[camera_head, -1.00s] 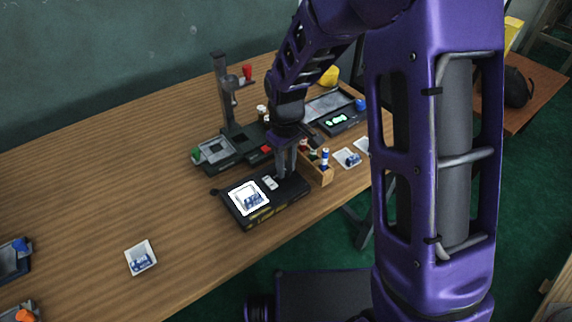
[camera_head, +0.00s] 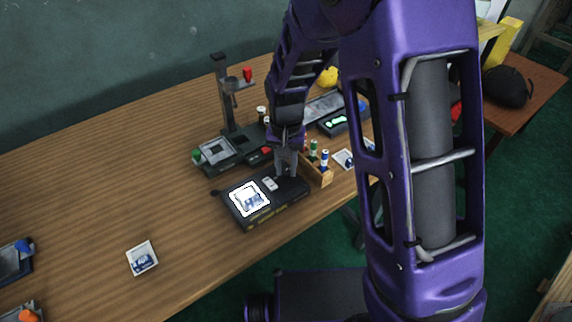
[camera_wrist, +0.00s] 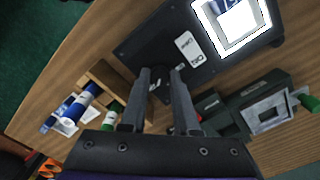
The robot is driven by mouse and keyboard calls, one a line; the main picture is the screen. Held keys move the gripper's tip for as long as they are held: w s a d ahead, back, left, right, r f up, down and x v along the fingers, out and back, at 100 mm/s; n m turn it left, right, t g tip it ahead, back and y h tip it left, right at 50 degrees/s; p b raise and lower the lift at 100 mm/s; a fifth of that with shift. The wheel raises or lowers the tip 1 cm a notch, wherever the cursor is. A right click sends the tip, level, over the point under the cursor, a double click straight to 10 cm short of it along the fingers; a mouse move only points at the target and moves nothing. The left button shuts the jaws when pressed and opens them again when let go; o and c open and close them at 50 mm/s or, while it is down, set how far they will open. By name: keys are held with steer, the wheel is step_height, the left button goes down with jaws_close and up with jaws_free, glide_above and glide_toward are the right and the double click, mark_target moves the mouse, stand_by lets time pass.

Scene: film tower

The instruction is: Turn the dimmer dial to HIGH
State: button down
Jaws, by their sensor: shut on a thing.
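The black light box (camera_head: 268,215) lies on the table with a lit white panel (camera_head: 249,198) holding a picture. The light box also shows in the wrist view (camera_wrist: 150,36). My gripper (camera_head: 287,174) points down at the box's right end. In the wrist view my gripper (camera_wrist: 162,76) has both fingers at the box's end, shut on the dark dimmer dial between them. The dial is mostly hidden by the fingers, and I cannot read its setting. A white switch plate (camera_wrist: 188,45) sits between the panel and the fingers.
A wooden rack (camera_head: 322,175) with several small bottles stands right of the gripper. An enlarger stand (camera_head: 226,95) with a tray rises behind the box. A loose print (camera_head: 142,258) lies at front left. The table's left middle is clear.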

mark_target(286, 171)
steer(key=shift+m, duration=1)
steer(key=c, duration=0.7)
jaws_free()
steer(key=shift+o, duration=0.2)
step_height(286, 171, up, 18)
steer(key=p, duration=0.3)
steer(key=shift+f, duration=0.25)
